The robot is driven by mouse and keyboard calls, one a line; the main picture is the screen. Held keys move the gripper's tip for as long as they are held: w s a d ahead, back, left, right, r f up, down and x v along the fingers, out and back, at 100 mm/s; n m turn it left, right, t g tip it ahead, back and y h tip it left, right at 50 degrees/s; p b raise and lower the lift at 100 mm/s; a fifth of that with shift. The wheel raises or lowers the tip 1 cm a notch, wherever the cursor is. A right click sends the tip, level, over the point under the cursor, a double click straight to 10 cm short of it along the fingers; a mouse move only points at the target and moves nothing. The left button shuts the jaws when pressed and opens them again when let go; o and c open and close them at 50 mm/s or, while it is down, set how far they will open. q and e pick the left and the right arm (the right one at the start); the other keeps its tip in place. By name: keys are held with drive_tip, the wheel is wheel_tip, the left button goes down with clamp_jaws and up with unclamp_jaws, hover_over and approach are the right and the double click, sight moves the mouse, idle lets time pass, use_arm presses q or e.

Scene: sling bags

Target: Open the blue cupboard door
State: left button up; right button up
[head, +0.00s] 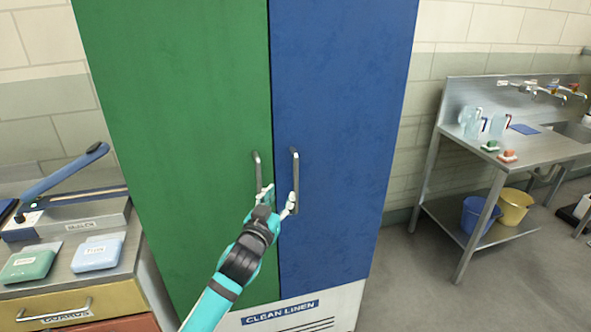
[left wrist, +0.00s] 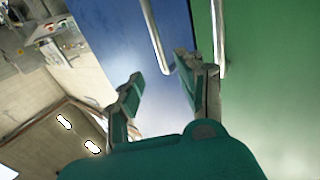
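The blue cupboard door (head: 345,110) is closed, beside the green door (head: 175,110). Its upright metal handle (head: 296,165) is near its left edge; in the left wrist view the blue door's handle (left wrist: 155,38) lies ahead, in the gap between my fingers. My left gripper (head: 279,198) is open, at the lower part of this handle, with one finger on each side as seen in the left wrist view (left wrist: 160,82). I cannot tell whether a finger touches the handle. My right gripper is not in view.
The green door's handle (head: 257,172) is close to the left of my gripper. A drawer unit (head: 75,285) with a blue-armed device (head: 65,185) stands at left. A steel sink table (head: 475,145) with buckets below stands at right. The floor before the blue door's right side is clear.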

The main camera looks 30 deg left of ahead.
sight(295, 175)
use_arm(q)
drive_tip(key=p+x, duration=0.2)
drive_tip(key=x, duration=0.9)
drive_tip(key=shift+w+a, duration=0.1)
drive_tip(key=shift+w, duration=0.3)
drive_tip(key=shift+w+a+f, duration=0.1)
drive_tip(key=shift+w+a, duration=0.05)
drive_tip(key=shift+w, duration=0.4)
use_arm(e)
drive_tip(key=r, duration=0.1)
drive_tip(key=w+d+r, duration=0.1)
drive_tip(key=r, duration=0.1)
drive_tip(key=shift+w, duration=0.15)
use_arm(q)
drive_tip(key=shift+c, duration=0.5)
drive_tip(key=c, duration=0.7)
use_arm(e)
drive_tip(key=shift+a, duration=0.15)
use_arm(q)
drive_tip(key=shift+f, duration=0.1)
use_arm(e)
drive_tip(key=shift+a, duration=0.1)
